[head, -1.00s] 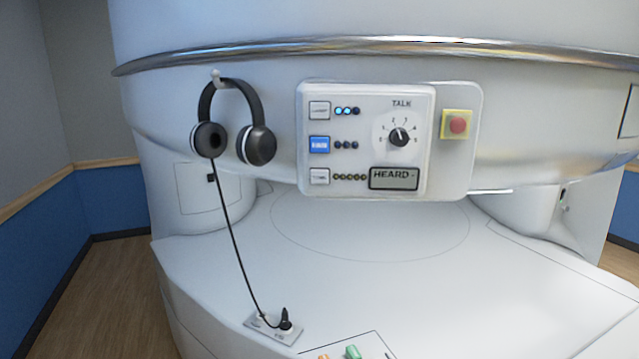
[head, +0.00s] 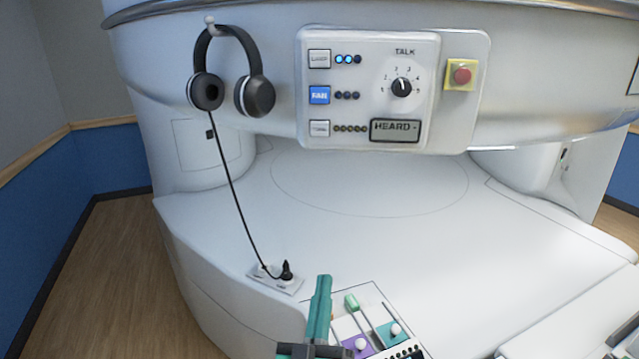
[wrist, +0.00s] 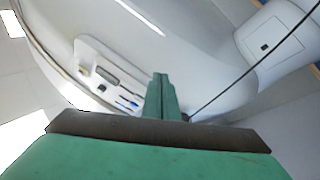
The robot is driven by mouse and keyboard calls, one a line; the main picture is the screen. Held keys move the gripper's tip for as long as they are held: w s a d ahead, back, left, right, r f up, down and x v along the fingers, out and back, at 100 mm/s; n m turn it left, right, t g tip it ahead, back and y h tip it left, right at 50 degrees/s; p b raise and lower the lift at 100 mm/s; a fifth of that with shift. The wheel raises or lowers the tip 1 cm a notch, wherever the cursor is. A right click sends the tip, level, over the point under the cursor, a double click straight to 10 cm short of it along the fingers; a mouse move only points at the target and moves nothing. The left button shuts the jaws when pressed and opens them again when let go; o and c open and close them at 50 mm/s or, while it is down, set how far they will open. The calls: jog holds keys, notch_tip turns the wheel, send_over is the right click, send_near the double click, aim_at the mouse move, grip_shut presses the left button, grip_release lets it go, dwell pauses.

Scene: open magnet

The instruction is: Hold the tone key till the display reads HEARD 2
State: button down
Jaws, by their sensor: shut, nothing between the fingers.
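The tone key (head: 319,128) is the lowest of three white-framed keys on the left of the control panel, with a row of small amber lamps beside it. The display (head: 396,131) to its right reads "HEARD -". My gripper (head: 323,282) is green, shut and empty. It shows low in the head view, in front of the panel and well apart from the tone key. In the wrist view the shut fingers (wrist: 160,78) point toward the panel (wrist: 106,75), which appears rotated and small there.
Above the tone key are the blue FAN key (head: 319,95) and the LAMP key (head: 319,59). The TALK dial (head: 401,87) and red button (head: 462,75) are to the right. Headphones (head: 257,96) hang left, their cable running to a socket plate (head: 275,279). Coloured sliders (head: 392,331) lie near my gripper.

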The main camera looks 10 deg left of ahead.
notch_tip(320, 180, up, 26)
jog(key=a+m+t+h, duration=0.2)
jog(key=m+t+h, duration=0.1)
jog(key=h, duration=0.2)
jog(key=shift+w+m+h, duration=0.25)
jog(key=shift+m+h, duration=0.15)
jog(key=shift+a, duration=0.1)
send_near(322, 122)
jog(key=shift+w+d+r, duration=0.25)
jog(key=shift+w+r, duration=0.4)
jog(key=shift+r, duration=0.35)
jog(key=shift+w+d+r, duration=0.25)
jog(key=shift+w+r, duration=0.4)
jog(key=shift+r, duration=0.3)
jog(key=shift+w, duration=0.15)
jog(key=shift+w+a, duration=0.1)
jog(key=shift+w, duration=0.15)
jog(key=shift+w, duration=0.5)
dwell(1.9)
